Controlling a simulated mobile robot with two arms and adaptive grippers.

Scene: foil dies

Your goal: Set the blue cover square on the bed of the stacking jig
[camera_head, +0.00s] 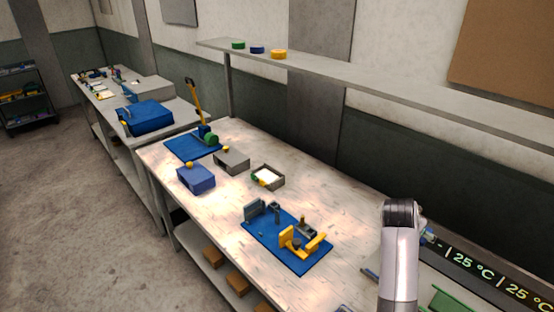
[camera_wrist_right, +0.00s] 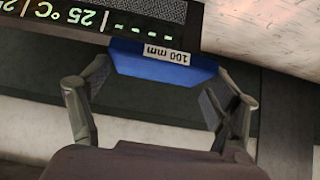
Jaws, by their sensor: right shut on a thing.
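In the right wrist view my right gripper (camera_wrist_right: 158,82) is shut on a blue piece (camera_wrist_right: 160,67) with a white "100 mm" label, one finger at each end. I cannot tell for certain whether this piece is the blue cover. In the head view my right arm hides most of that gripper and its load. A blue-based fixture (camera_head: 290,262) with yellow and grey parts, which looks like the stacking jig, stands on the bench left of my right arm. A blue box (camera_head: 196,180) with a yellow knob stands farther back. My left gripper is not in view.
A grey box (camera_head: 231,163) and an open tray (camera_head: 281,182) stand behind the jig, near a lever device (camera_head: 205,140). A dark panel with "25 °C" readouts (camera_head: 490,275) lies at right. A shelf (camera_head: 400,84) overhangs the back. Bench left of the jig is clear.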

